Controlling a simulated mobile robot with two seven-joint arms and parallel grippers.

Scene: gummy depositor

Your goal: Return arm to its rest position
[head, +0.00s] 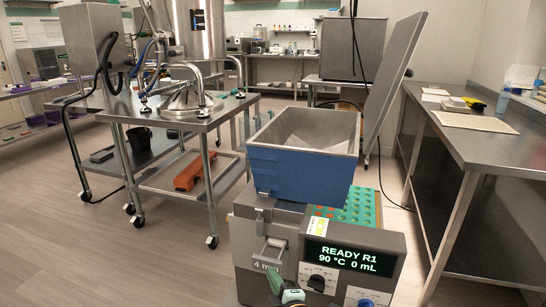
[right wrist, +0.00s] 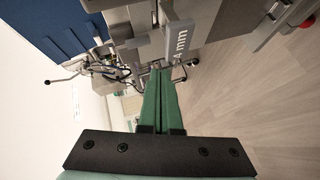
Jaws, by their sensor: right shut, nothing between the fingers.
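My right gripper (head: 274,279) is at the bottom of the head view, in front of the gummy depositor (head: 336,243). Its green fingers are pressed together with nothing between them. In the right wrist view the closed fingers (right wrist: 159,75) point toward the depositor's front, close to the "4 mm" plate (right wrist: 179,44). Whether they touch it cannot be told. The depositor has a blue hopper (head: 300,166) with its grey lid (head: 394,85) raised, and its display (head: 343,257) reads "READY R1, 90 °C 0 mL". My left gripper is not in view.
A green mould tray (head: 361,205) with round cavities sits behind the depositor's display. A steel cart (head: 215,110) with an orange object (head: 195,171) on its lower shelf stands at left. A steel bench (head: 470,143) stands at right. The floor (head: 100,250) at lower left is clear.

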